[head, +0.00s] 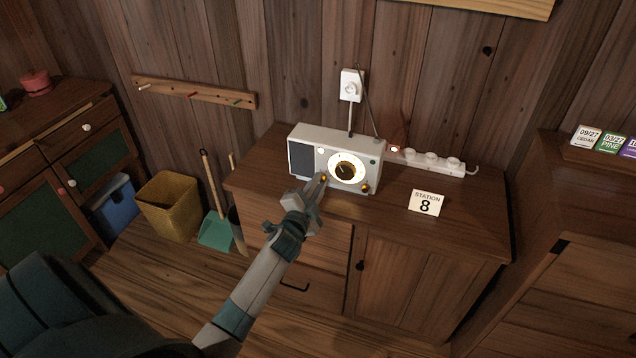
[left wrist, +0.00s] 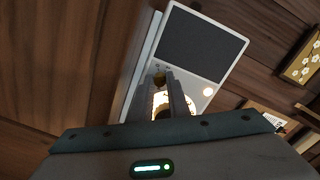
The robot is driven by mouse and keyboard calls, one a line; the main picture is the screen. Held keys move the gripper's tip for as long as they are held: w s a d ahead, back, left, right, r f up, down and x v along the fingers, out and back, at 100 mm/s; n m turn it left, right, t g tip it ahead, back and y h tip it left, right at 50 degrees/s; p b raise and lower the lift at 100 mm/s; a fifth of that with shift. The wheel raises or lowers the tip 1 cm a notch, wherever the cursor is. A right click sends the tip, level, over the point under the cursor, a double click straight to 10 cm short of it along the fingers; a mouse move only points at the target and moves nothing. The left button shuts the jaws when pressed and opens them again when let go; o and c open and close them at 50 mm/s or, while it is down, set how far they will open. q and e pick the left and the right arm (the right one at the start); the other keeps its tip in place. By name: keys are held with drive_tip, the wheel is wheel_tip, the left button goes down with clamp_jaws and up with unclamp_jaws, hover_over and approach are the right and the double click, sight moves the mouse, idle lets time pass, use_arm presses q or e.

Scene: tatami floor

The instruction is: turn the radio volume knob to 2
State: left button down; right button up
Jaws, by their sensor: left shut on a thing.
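The white radio (head: 308,133) stands on the wooden cabinet, with a dark speaker panel, a lit round dial (head: 346,169) and two small gold knobs on its front. My left gripper (head: 319,182) is at the lower left gold knob (head: 324,178), shut on it. In the left wrist view the gripper's fingers (left wrist: 164,88) reach to this knob (left wrist: 160,78), below the speaker panel of the radio (left wrist: 215,19). The right gold knob (head: 365,188) is free. Volume marks are too small to read. My right gripper is not in view.
A "STATION 8" card (head: 426,202) stands at the right on the cabinet (head: 459,228). A white power strip (head: 432,161) lies behind it, and a wall outlet (head: 351,86) is above the radio. A yellow bin (head: 168,205) and a green dustpan (head: 215,231) stand at the left.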

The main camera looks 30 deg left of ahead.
use_arm(q)
drive_tip(key=shift+m, duration=2)
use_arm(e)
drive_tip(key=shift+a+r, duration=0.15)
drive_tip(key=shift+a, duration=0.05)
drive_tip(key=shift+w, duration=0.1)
use_arm(q)
drive_tip(key=c, duration=1.7)
unclamp_jaws()
